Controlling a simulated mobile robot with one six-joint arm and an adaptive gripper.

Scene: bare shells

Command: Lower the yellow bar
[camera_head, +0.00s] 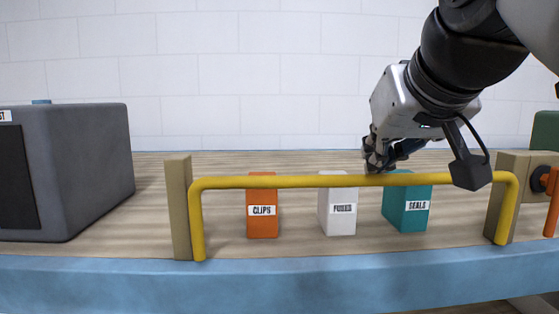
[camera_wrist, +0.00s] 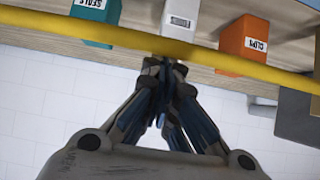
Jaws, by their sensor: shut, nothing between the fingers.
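The yellow bar (camera_head: 300,182) stands raised across the front of the table in the head view, its bent ends coming down beside two tan posts. It also crosses the wrist view (camera_wrist: 120,38) at a slant. My gripper (camera_head: 376,165) is shut with nothing between its fingers. It is at the bar's right half in the head view, its fingertips just above or behind the bar. In the wrist view my fingertips (camera_wrist: 165,62) are right by the bar's edge; I cannot tell whether they touch it.
Behind the bar stand an orange CLIPS box (camera_head: 262,205), a white FUSES box (camera_head: 338,205) and a teal SEALS box (camera_head: 407,207). A grey cabinet (camera_head: 90,165) is at left. The tan posts (camera_head: 178,205) flank the bar. A blue table edge (camera_head: 300,285) runs along the front.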

